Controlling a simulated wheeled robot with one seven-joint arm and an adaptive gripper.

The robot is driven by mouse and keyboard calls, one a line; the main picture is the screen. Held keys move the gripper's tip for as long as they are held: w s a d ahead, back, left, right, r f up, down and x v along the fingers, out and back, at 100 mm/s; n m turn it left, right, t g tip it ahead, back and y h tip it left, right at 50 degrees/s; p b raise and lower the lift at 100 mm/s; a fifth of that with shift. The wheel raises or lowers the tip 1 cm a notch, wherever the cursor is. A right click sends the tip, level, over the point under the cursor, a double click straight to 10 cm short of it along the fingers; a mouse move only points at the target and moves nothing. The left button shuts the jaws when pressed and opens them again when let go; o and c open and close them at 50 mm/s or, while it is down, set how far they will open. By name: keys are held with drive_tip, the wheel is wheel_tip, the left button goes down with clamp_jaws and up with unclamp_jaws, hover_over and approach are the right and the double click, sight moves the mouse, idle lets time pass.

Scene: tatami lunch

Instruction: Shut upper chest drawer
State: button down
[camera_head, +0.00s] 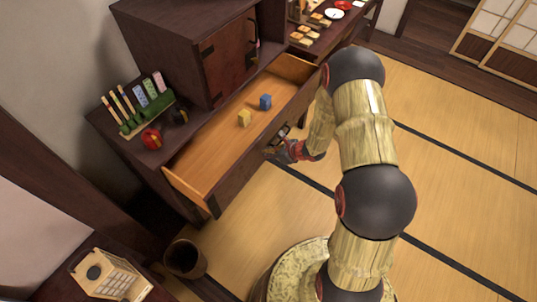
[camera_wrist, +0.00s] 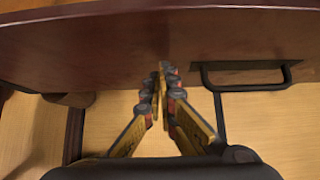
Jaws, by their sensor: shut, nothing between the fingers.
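The upper chest drawer (camera_head: 212,142) stands pulled well out of the dark wooden chest in the head view. A yellow block (camera_head: 244,118) and a blue block (camera_head: 265,101) lie inside it. My gripper (camera_head: 278,152) is at the outer side of the drawer front, near its handle. In the wrist view my gripper (camera_wrist: 163,70) is shut and empty, its fingertips pointing at the dark drawer front (camera_wrist: 120,45). The black handle (camera_wrist: 245,76) is to the right of the fingers, apart from them. I cannot tell whether the fingertips touch the front.
A cabinet (camera_head: 230,60) stands on the chest behind the drawer. A green rack (camera_head: 146,113) with upright sticks and a red object (camera_head: 151,138) sit on the chest top at left. A dark bin (camera_head: 185,259) stands on the floor. The tatami (camera_head: 455,135) at right is clear.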

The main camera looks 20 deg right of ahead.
drive_tip(key=w+a+b, duration=0.1)
drive_tip(key=w+a, duration=0.6)
drive_tip(key=w, duration=0.2)
drive_tip(key=w+a+b, duration=0.1)
drive_tip(key=w+a, duration=0.6)
drive_tip(key=w, duration=0.3)
drive_tip(key=shift+w+a, duration=0.15)
drive_tip(key=shift+w, duration=0.15)
drive_tip(key=shift+r+b, duration=0.1)
drive_tip(key=shift+b, duration=0.2)
